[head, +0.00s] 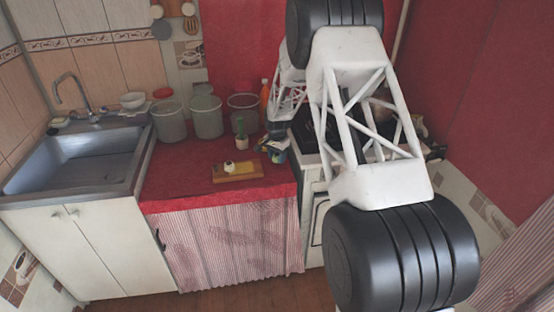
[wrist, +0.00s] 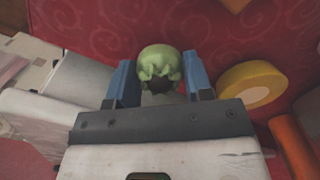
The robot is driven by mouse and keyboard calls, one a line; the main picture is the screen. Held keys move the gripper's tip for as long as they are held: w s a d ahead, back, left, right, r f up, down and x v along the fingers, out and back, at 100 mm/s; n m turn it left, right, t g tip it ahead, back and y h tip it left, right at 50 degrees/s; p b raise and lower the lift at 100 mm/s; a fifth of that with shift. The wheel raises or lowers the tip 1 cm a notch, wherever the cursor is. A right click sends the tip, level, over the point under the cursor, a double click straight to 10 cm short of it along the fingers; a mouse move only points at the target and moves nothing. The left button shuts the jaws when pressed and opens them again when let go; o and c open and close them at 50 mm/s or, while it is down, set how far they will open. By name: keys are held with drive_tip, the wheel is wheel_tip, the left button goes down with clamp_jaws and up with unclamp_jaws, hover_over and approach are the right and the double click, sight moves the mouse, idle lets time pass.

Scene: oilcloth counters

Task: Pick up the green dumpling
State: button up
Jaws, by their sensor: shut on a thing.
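The green dumpling (wrist: 160,62) is pale green with a pleated top. In the wrist view it sits between the two blue fingers of my gripper (wrist: 160,82), which is shut on it. The lower part of the dumpling is dark or hidden by the gripper body. In the head view my gripper (head: 275,150) is at the right end of the red counter, beside the stove. I cannot make out the dumpling there. Whether it touches the counter is not clear.
A wooden board (head: 238,174) with a small pale item lies on the red counter (head: 185,180). A yellow round thing (wrist: 252,85) is right of my fingers. The sink (head: 75,158) is left.

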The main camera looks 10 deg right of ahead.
wheel_tip(320, 180, up, 2)
drive_tip(key=shift+s+r, duration=0.1)
drive_tip(key=shift+s, duration=0.05)
drive_tip(key=s+r, duration=0.1)
drive_tip(key=s, duration=1.4)
drive_tip(key=shift+s, duration=0.35)
drive_tip(key=shift+r, duration=0.1)
